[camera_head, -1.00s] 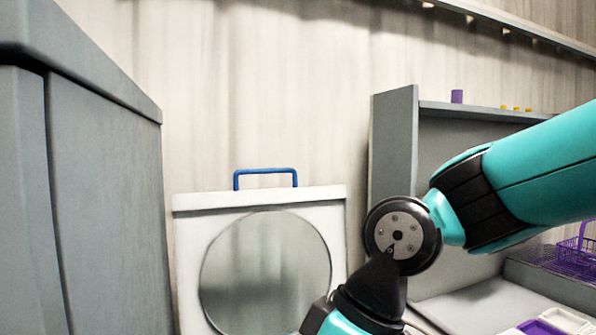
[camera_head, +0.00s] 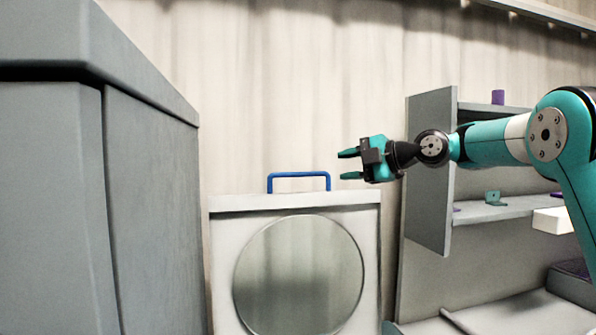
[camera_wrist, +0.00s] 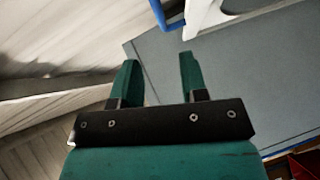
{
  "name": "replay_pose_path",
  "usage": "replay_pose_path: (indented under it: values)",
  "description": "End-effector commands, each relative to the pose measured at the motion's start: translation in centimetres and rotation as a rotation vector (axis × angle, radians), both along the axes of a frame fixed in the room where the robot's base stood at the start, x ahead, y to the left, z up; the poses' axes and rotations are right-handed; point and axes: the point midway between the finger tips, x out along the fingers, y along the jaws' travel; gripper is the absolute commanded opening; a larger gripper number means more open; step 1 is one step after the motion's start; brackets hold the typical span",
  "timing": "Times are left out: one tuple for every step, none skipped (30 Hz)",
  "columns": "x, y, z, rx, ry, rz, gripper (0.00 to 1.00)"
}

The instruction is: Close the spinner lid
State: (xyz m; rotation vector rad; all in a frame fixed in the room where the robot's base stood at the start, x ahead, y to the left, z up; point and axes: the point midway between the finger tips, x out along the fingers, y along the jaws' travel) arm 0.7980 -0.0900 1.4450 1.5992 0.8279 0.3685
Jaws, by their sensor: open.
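The spinner lid (camera_head: 222,262) is a white panel with a large round grey window (camera_head: 300,275). It stands upright in the head view, with a blue bar handle (camera_head: 300,175) on its top edge. My gripper (camera_head: 346,165) is open and empty. In the head view it appears just right of the handle and slightly above it, fingers pointing left. In the wrist view, the blue handle (camera_wrist: 164,15) and white lid edge (camera_wrist: 204,15) show beyond the open fingers of my gripper (camera_wrist: 158,62). The fingers look apart from the handle. The spinner's body is out of view.
A tall grey cabinet (camera_head: 150,210) fills the left of the head view. A grey shelf unit (camera_head: 430,180) stands right of the lid, behind my arm, holding a purple item (camera_head: 497,97) and a small teal thing (camera_head: 493,198). A pale corrugated wall (camera_head: 250,100) is behind.

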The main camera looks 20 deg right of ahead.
Motion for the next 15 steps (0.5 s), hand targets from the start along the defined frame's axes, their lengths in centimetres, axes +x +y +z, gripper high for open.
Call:
replay_pose_path:
  values:
    - [0.8, 1.1, 0.2, 0.003, 0.003, 0.006, 0.40]
    - [1.3, 1.6, 0.1, 0.002, 0.004, 0.005, 0.40]
    - [2.0, 2.2, -0.1, 0.002, 0.004, 0.005, 0.40]
    - [2.5, 2.7, -0.3, 0.001, 0.005, 0.005, 0.40]
    - [2.9, 3.2, -0.4, 0.002, 0.004, 0.005, 0.40]
    - [3.6, 3.9, -0.6, 0.002, 0.006, 0.005, 0.40]
    - [4.1, 4.3, -0.7, 0.001, 0.006, 0.004, 0.40]
    - [4.5, 4.8, -0.9, 0.001, 0.006, 0.004, 0.40]
    - [5.1, 5.4, -1.1, 0.002, 0.005, 0.004, 0.40]
    - [5.6, 5.8, -1.2, 0.000, 0.005, 0.003, 0.40]
    - [6.0, 6.2, -1.4, 0.001, 0.006, 0.003, 0.40]
    - [6.6, 6.8, -1.5, 0.000, 0.005, 0.003, 0.40]
    - [6.9, 7.1, -1.7, 0.000, 0.005, 0.002, 0.40]
    - [7.2, 7.5, -1.8, 0.001, 0.004, 0.002, 0.40]
    - [7.7, 7.8, -2.0, 0.000, 0.004, 0.001, 0.40]
